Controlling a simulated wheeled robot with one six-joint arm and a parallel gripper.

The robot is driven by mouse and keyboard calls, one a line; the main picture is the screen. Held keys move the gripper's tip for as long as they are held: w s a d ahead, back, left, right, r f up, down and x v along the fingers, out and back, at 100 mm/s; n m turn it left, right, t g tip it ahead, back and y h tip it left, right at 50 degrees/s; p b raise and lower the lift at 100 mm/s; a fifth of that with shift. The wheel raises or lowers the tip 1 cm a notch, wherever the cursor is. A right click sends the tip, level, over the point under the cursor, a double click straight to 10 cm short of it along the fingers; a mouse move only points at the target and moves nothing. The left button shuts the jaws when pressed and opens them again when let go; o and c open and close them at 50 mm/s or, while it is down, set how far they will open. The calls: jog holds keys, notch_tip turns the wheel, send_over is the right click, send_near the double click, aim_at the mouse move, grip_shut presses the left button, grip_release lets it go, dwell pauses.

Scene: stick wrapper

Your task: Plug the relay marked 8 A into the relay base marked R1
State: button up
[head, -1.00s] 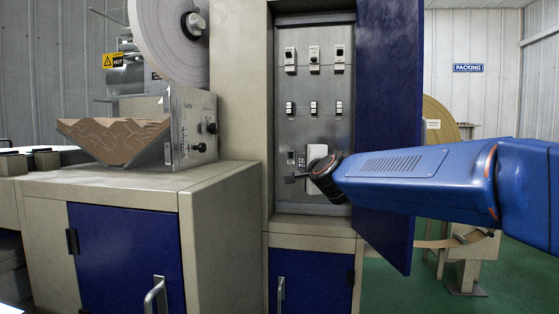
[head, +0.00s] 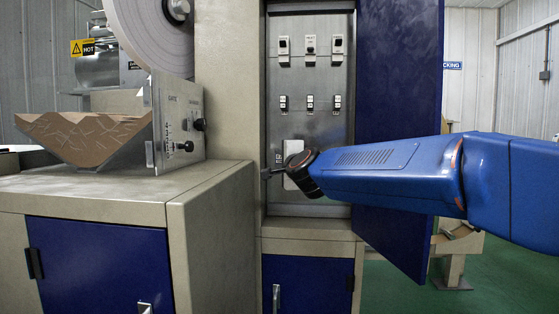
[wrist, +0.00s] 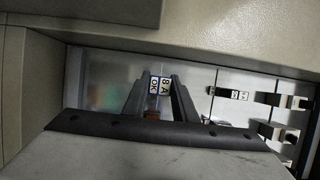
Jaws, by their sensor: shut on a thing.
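My gripper (wrist: 159,79) is shut on a relay (wrist: 159,87) in the wrist view. The relay base marked R1 cannot be picked out in either view. My wrist hides part of the lower panel.
The grey back panel (head: 310,127) carries a top row of breakers (head: 310,45) and a row of smaller devices (head: 310,103). The blue cabinet door (head: 400,70) stands open on the right, behind my arm.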

jog(key=shift+w+d, duration=0.15)
jog(key=shift+w, duration=2.7)
jog(key=shift+w, duration=1.25)
jog(key=o, duration=1.1)
jog(key=v, duration=1.7)
jog(key=shift+s+d, duration=0.2)
